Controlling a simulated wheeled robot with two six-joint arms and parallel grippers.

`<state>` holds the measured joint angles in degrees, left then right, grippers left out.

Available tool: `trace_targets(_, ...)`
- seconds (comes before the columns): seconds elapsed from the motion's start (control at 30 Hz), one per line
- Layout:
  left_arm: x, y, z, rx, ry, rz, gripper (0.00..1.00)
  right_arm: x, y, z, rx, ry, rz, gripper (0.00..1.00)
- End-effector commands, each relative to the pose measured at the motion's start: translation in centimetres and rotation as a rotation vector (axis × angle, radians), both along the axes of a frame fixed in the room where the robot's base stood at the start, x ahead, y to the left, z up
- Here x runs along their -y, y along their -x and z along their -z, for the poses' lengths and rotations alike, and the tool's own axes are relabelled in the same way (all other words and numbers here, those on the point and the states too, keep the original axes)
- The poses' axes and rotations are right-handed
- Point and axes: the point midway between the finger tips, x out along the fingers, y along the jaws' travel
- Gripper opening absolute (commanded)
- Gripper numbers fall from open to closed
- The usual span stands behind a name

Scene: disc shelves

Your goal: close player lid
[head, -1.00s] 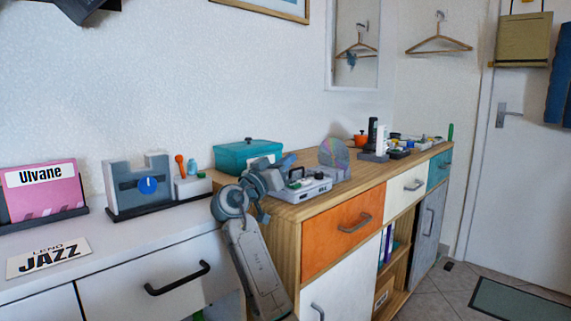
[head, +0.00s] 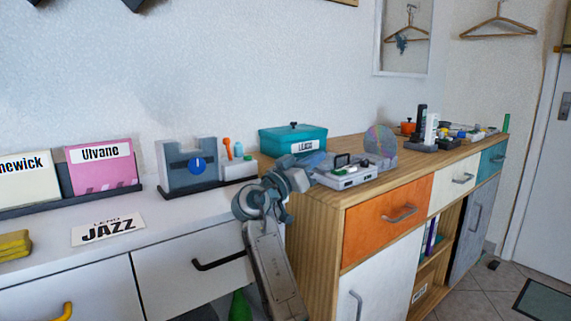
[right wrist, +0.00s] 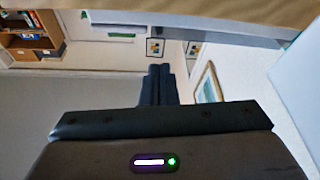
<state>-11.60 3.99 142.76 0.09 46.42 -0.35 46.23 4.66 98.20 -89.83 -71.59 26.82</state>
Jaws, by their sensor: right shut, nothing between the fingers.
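A low light-grey device (head: 346,178) with dark and green parts on top sits at the near left end of the wooden cabinet. It looks like the player, but I cannot make out its lid clearly. A shiny round disc (head: 380,140) stands upright just behind its right end. My right gripper (head: 312,159) is shut and empty, at the device's left end; I cannot tell whether they touch. The right wrist view shows its dark fingers (right wrist: 158,84) together, with no device visible. My left gripper is out of view.
A teal box (head: 292,139) stands behind my gripper. A grey unit with a blue knob (head: 180,181) is on the white cabinet (head: 120,238), beside a pink Ulvane sleeve (head: 102,174). Small items crowd the wooden cabinet's far end. The wooden top (head: 408,162) has bare room along its front.

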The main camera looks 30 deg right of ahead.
Motion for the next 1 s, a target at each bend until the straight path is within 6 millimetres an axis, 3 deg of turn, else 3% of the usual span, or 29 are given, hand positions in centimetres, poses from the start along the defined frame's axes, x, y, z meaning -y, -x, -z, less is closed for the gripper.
trace_targets(0.3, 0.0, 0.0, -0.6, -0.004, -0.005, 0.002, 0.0, -6.8, 0.9, -0.1, 0.001, -0.004, -0.003, 0.0)
trace_targets(0.5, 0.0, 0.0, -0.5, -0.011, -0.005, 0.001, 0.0, -9.4, 1.3, -0.1, 0.001, -0.001, -0.001, 0.0)
trace_targets(1.0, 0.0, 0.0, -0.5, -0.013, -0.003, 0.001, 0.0, -10.4, 1.5, -0.1, 0.002, 0.0, 0.002, 0.0)
